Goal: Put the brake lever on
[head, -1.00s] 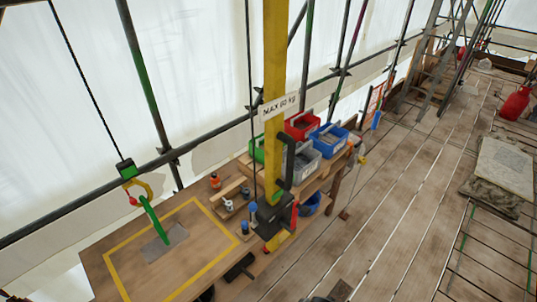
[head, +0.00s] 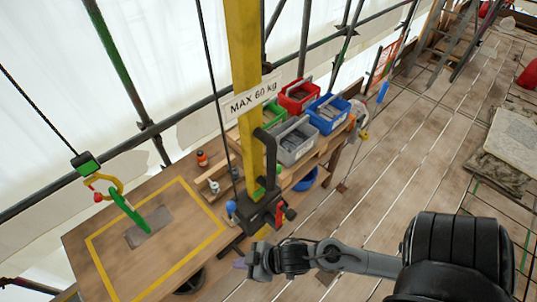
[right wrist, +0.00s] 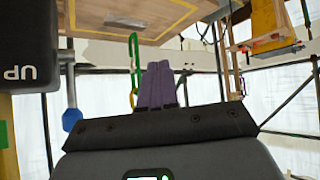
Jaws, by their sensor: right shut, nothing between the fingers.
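The winch (head: 262,212) is a dark box on the yellow post. A lever with a blue knob (head: 230,207) stands at its left side and looks like the brake lever. The same blue-ended lever (right wrist: 70,115) shows in the right wrist view, beside a black box marked "UP" (right wrist: 18,73). I cannot tell its exact setting. My right gripper (head: 239,263) is below and in front of the winch, apart from the lever. Its purple fingers (right wrist: 160,75) are shut and empty. My left gripper is not in view.
A black crank handle (head: 268,150) rises on the post (head: 244,60). Red, blue, green and grey bins (head: 295,142) stand behind the post.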

